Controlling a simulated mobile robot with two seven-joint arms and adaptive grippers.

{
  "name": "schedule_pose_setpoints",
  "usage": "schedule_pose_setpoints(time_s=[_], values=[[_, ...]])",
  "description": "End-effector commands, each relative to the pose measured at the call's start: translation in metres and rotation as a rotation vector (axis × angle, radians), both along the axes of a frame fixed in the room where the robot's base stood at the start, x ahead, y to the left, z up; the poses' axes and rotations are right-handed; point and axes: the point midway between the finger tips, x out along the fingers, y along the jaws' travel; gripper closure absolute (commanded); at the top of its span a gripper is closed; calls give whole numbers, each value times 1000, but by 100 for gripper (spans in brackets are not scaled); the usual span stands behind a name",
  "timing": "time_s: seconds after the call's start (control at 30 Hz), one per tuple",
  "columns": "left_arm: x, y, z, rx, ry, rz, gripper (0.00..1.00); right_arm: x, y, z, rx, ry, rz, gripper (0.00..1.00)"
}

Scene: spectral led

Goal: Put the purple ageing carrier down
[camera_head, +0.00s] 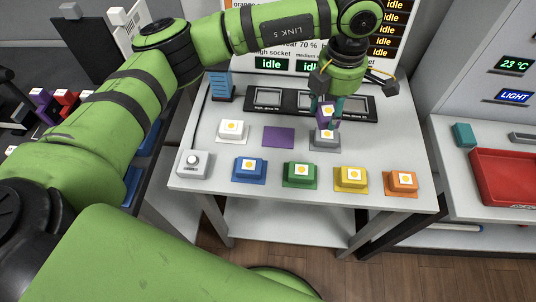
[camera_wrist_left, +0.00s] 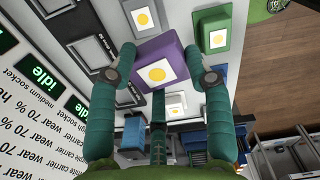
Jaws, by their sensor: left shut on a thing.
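The purple ageing carrier (camera_head: 327,113) is a small purple block with a white top and a yellow disc. My left gripper (camera_head: 326,104) is shut on it, above the far part of the table near the grey carrier (camera_head: 324,140). A flat purple pad (camera_head: 278,138) on the table is bare, to the left of the held carrier. The gap beneath the carrier is hard to judge. My right gripper does not show.
A white carrier (camera_head: 233,129) stands left of the purple pad. Blue (camera_head: 250,169), green (camera_head: 300,174), yellow (camera_head: 351,178) and orange (camera_head: 401,182) carriers stand along the front. Dark sockets (camera_head: 266,98) line the back. A white knob box (camera_head: 193,163) is at left.

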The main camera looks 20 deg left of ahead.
Motion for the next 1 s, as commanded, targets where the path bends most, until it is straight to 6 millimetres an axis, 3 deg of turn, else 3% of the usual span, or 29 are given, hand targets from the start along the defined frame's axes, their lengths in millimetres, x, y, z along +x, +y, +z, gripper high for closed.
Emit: schedule_pose_setpoints(time_s=[0.03, 0.1, 0.27, 0.7, 1.0], values=[[-5, -7, -4, -2, -3, -67, 89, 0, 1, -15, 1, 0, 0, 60], [-10, -12, 0, -1, -3, -136, 89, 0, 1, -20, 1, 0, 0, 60], [-14, -9, 2, -1, 2, -203, 89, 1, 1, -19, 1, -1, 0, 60], [-6, 82, -49, 0, 3, -203, 89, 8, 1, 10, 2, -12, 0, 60], [-4, 100, -73, 0, 6, -205, 89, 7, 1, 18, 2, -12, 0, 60]])
